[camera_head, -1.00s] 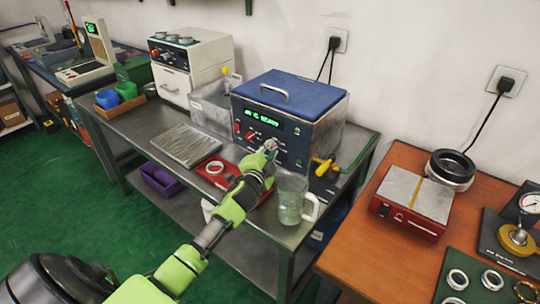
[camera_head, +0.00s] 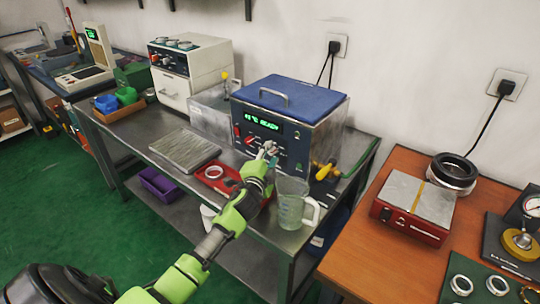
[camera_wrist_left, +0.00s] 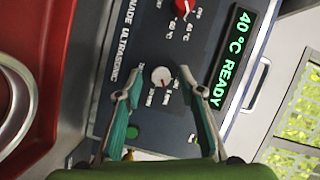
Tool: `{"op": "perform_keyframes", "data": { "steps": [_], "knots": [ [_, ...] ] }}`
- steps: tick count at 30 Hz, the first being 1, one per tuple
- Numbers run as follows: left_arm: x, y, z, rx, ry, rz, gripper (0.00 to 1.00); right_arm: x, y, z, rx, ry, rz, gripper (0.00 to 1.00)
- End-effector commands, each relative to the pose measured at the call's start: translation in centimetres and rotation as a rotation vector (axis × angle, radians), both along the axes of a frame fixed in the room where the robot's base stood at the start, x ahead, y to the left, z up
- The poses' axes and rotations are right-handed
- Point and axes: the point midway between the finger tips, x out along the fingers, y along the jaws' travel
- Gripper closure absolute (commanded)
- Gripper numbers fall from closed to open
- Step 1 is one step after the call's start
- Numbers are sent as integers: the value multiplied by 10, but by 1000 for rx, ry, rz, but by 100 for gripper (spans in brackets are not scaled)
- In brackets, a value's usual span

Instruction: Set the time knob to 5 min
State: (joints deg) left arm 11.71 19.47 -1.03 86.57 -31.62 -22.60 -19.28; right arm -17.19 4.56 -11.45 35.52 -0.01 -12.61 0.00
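The ultrasonic cleaner (camera_head: 290,115) is a blue and steel box with a blue lid on the steel bench. In the left wrist view its display (camera_wrist_left: 238,60) reads "40 °C READY". The time knob (camera_wrist_left: 161,77) is a small pale dial with printed marks around it; I cannot read its setting surely. My left gripper (camera_head: 267,150) is in front of the cleaner's panel. In the left wrist view the gripper (camera_wrist_left: 157,82) is open, with one finger on each side of the time knob and gaps to it. My right gripper is not in view.
A glass beaker (camera_head: 292,203) stands close beside my left gripper. A red tray (camera_head: 212,186) with a pale ring lies left of it. A yellow-handled valve (camera_head: 325,170) is at the right.

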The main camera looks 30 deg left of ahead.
Motion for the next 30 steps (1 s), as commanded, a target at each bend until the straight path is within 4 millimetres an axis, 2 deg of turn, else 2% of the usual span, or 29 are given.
{"op": "perform_keyframes", "data": {
  "steps": [7, 11, 14, 24, 30],
  "knots": [
    [-1, 0, 1, 0, -1, 0, 65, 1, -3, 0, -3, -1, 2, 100],
    [-8, -2, 1, 0, -1, 0, 65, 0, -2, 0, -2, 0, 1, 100],
    [-21, -6, 2, 1, 0, -1, 65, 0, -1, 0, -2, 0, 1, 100],
    [-84, -27, 8, -2, 1, -1, 65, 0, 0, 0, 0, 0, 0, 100],
    [-108, -34, 12, 0, 0, 1, 65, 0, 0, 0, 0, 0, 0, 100]
  ]
}}
